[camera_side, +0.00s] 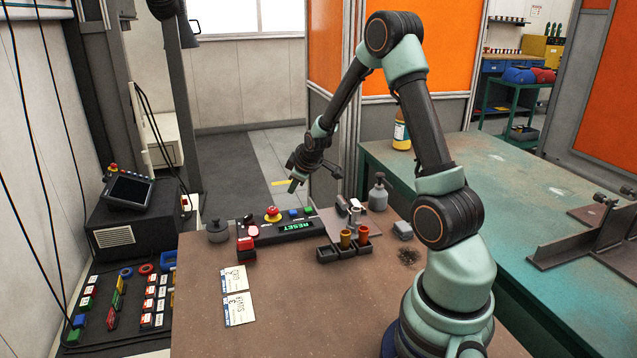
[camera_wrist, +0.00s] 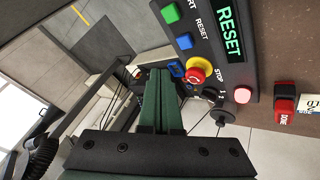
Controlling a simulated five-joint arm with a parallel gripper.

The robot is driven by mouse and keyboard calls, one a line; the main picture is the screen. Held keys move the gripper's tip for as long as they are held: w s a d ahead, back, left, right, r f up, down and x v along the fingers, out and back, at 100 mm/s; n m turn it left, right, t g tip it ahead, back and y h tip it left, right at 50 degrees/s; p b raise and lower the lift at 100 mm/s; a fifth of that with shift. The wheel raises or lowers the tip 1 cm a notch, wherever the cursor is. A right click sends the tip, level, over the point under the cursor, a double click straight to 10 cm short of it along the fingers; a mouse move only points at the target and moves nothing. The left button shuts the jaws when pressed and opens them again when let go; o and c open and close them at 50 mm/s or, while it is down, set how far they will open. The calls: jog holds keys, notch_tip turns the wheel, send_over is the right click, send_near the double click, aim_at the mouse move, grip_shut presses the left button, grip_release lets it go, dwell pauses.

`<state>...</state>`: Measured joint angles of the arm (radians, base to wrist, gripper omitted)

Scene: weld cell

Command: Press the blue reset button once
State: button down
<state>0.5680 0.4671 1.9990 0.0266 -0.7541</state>
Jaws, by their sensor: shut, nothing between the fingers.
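The blue reset button (camera_side: 293,213) sits on the dark control panel (camera_side: 262,233), between the green button (camera_side: 308,210) and the red-and-yellow emergency stop (camera_side: 273,213). In the wrist view the blue button (camera_wrist: 184,41) shows with a RESET label beside it. My gripper (camera_side: 292,187) is above and behind the panel in the side view, apart from it. In the wrist view its dark green fingers (camera_wrist: 160,72) are together and empty, with the blue button above and to the right of the tips. The panel's display (camera_wrist: 230,32) shows green RESET letters.
The air above the panel is clear.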

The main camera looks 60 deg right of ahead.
aim_at(295, 212)
jog(key=shift+f, duration=2.1)
jog(key=shift+f, duration=0.15)
dwell(0.3)
jog(key=shift+f, duration=0.3)
jog(key=shift+f, duration=0.45)
dwell(0.9)
jog(key=shift+r, duration=0.9)
jog(key=shift+r, duration=2.5)
